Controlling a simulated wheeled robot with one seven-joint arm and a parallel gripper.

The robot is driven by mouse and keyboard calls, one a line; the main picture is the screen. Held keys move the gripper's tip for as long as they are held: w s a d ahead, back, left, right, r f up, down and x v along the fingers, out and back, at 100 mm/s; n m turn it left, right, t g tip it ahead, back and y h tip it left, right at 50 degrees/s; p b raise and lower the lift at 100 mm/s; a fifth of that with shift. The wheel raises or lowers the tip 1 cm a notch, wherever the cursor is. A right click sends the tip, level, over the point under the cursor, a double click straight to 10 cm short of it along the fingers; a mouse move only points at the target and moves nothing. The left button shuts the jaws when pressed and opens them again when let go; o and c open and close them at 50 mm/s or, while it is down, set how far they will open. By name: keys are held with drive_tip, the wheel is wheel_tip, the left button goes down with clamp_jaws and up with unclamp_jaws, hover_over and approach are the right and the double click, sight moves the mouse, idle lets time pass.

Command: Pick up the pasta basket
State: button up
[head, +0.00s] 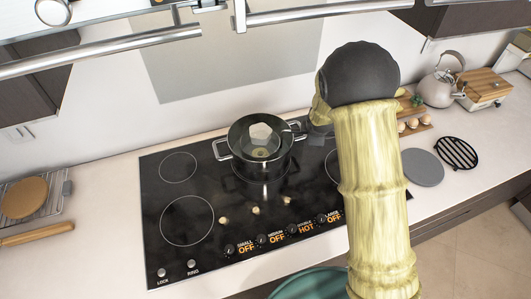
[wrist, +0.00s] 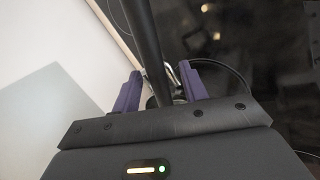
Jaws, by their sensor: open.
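The bar may be the basket's handle; contact with the fingers cannot be told. In the head view my arm hides most of the gripper.
The black cooktop (head: 165,235) has knobs along its front. A range hood rail (head: 110,50) crosses above. A kettle (head: 438,90), eggs on a board (head: 413,124) and a black trivet (head: 457,153) stand at right. A rack with a round board (head: 25,197) is at left.

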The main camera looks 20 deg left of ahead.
clamp_jaws()
drive_tip(key=shift+r, duration=0.1)
idle(0.4)
